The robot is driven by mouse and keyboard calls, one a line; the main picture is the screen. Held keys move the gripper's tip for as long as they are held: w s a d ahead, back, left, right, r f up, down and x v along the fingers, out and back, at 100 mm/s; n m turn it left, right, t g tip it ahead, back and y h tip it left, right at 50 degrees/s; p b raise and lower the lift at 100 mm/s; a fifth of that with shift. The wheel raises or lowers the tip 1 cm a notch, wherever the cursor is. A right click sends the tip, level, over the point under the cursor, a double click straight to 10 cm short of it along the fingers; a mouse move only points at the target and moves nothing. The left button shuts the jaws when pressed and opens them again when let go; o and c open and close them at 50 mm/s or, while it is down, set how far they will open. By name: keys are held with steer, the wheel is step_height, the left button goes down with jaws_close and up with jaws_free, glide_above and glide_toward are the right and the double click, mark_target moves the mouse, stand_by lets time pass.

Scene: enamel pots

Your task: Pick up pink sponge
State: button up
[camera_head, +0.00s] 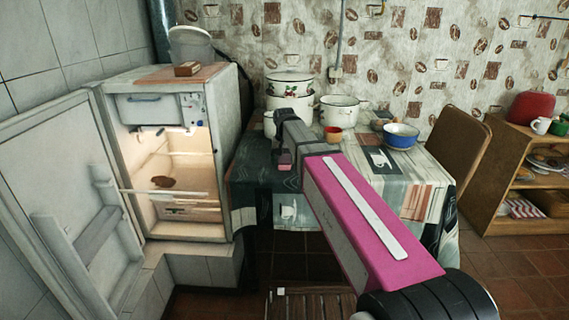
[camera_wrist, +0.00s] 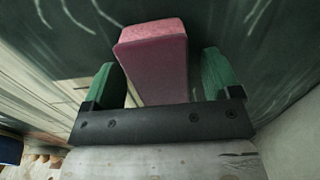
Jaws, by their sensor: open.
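The pink sponge (camera_wrist: 155,60) is a block that stands out between the two green fingers of my gripper (camera_wrist: 160,75) in the wrist view. The fingers are apart, one on each side of the sponge. A gap shows at the right finger, and a narrower one at the left. In the head view, a small pink patch of the sponge (camera_head: 284,158) shows at the end of my arm, over the left part of the table. The fingers are hard to make out there. I cannot tell what the sponge's far end rests on.
The table (camera_head: 402,170) has a patterned cloth. White pots (camera_head: 338,112), a small orange cup (camera_head: 333,136) and a blue bowl (camera_head: 401,136) stand on it, behind and right of my gripper. An open fridge (camera_head: 180,160) is close on the left. A chair (camera_head: 458,150) is at the right.

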mark_target(284, 158)
steer(key=c, duration=1)
steer(key=shift+r, duration=0.2)
steer(key=shift+r, duration=0.6)
step_height(284, 158, up, 3)
steer(key=shift+f, duration=0.15)
steer(key=s+a+r, duration=0.5)
steer(key=s+r, duration=0.1)
steer(key=s, duration=0.4)
steer(key=shift+s+r, duration=0.2)
steer(key=shift+r, duration=0.2)
steer(key=shift+a, duration=0.1)
